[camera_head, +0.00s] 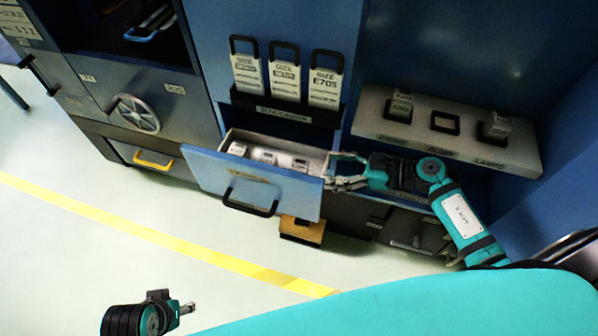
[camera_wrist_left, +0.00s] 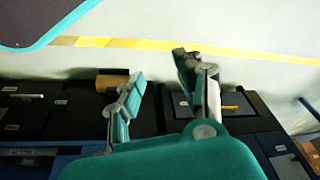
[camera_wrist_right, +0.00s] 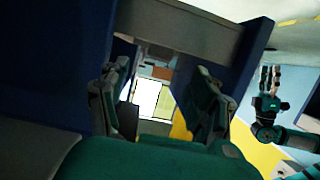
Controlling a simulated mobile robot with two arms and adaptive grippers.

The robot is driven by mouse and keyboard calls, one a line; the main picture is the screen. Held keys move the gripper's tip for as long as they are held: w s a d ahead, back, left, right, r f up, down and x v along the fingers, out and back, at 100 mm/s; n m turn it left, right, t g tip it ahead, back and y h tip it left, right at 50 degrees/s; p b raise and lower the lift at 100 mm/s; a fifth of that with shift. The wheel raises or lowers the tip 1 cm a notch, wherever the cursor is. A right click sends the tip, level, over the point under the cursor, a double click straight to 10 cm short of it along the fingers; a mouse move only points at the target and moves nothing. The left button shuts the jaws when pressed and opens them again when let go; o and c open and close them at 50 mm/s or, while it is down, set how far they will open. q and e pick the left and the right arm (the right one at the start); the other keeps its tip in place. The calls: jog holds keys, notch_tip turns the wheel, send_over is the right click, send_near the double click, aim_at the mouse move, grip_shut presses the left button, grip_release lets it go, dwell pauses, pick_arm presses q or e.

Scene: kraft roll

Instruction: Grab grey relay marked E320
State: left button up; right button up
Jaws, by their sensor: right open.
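A blue-fronted drawer (camera_head: 258,183) stands pulled out of the cabinet. Several small whitish-grey blocks (camera_head: 265,156) lie in it; they look like relays, but their markings are too small to read. I cannot tell which one is E320. My right gripper (camera_head: 338,172) is at the drawer's right front corner; its fingers are apart with nothing seen between them in the right wrist view (camera_wrist_right: 160,72). My left gripper (camera_head: 188,308) is low over the floor, far from the drawer. Its fingers are apart and empty in the left wrist view (camera_wrist_left: 160,68).
Three white handled size tags (camera_head: 285,78) stand in a rack above the drawer, one reading E705. A grey shelf (camera_head: 465,148) at right carries two upright blocks and an empty black frame (camera_head: 445,122). An orange-brown block (camera_head: 302,230) is below the drawer. The left floor is clear.

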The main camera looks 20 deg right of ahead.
aim_at(305, 166)
jog(key=x, duration=0.3)
jog(key=shift+w+a, duration=0.1)
jog(key=b+x, duration=0.1)
jog(key=x, duration=0.2)
jog(key=shift+f, duration=0.1)
jog(key=shift+b+x, duration=0.35)
jog(key=shift+x, duration=0.75)
jog(key=c, duration=1.3)
pick_arm(q)
jog(key=v, duration=0.4)
jog(key=shift+r, duration=0.15)
